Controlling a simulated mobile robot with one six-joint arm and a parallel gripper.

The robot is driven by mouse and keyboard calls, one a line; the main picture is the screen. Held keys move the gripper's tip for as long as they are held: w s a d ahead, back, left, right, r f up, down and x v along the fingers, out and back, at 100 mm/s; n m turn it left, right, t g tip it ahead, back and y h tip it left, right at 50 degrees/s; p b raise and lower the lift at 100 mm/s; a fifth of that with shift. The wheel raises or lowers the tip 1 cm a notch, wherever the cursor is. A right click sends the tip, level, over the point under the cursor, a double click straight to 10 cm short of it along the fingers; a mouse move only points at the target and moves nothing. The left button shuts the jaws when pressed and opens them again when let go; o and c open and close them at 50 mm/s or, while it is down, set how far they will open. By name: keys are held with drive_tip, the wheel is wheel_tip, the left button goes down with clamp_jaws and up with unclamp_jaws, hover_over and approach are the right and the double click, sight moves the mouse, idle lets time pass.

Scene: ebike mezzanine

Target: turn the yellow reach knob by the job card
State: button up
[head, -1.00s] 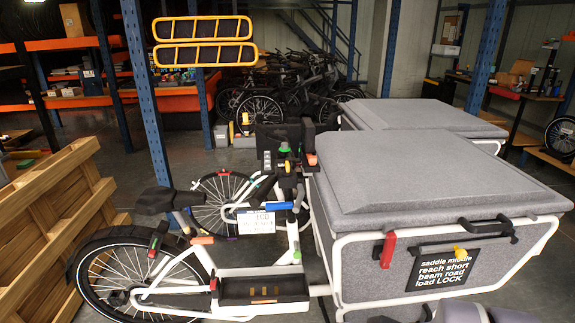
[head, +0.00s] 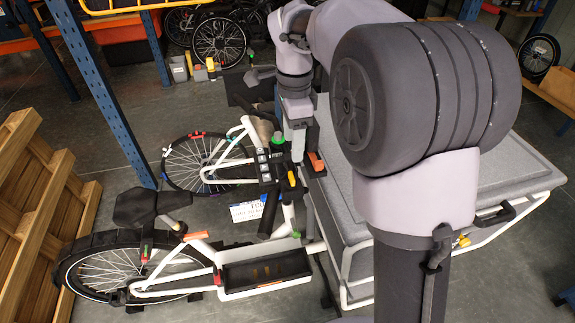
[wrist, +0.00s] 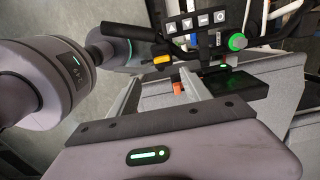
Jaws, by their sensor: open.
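A small yellow knob or lever (head: 291,179) sits on the handlebar area of the white cargo bike (head: 265,284). It also shows as a yellow-orange piece in the wrist view (wrist: 162,59), just beyond the fingertips. My gripper (head: 298,150) points down at the handlebar from above. In the wrist view my gripper (wrist: 167,77) is open, with two grey fingers apart and nothing held. The fingers appear apart from the knob; the exact gap cannot be told. The job card on the cargo box is hidden behind my arm; another yellow piece (head: 463,241) shows on the box's side.
A button panel (wrist: 195,24) and a green round button (wrist: 237,42) stand close to the fingers. The grey cargo box (head: 500,170) lies to the right. A wooden pallet (head: 40,215) and a blue post (head: 110,95) stand at left.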

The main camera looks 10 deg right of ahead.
sight(292, 176)
drive_tip(key=f+b, duration=0.1)
drive_tip(key=f, duration=0.3)
drive_tip(key=f+b, duration=0.1)
drive_tip(key=f, duration=0.2)
drive_tip(key=f+b, duration=0.1)
drive_tip(key=f, duration=0.3)
drive_tip(key=shift+w+f, duration=0.3)
clamp_jaws()
